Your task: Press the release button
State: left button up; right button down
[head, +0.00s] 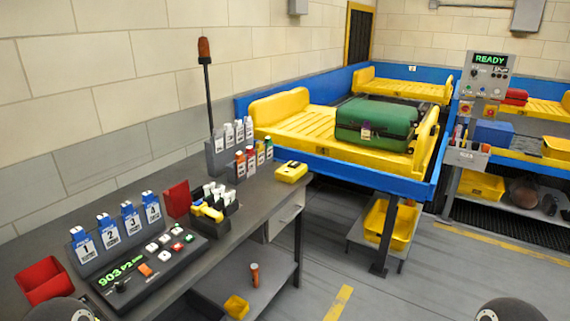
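A grey panel (487,88) on a post at the right shows READY in green above small knobs and buttons. No label readable here tells which button is the release button. Only dark rounded parts of my arms show at the bottom edge; neither gripper is in view.
The desk (225,249) holds numbered tag cards (108,229), a yellow device (291,171) and bottles. A blue-framed conveyor (372,172) bears a yellow tray (290,133) with a green suitcase (377,122). Floor at the lower right is clear.

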aim_at(294, 164)
jog(key=u, duration=0.15)
jog(key=i, duration=1)
jog(key=z, duration=2.45)
jog(key=i, duration=1.5)
jog(key=u, duration=0.1)
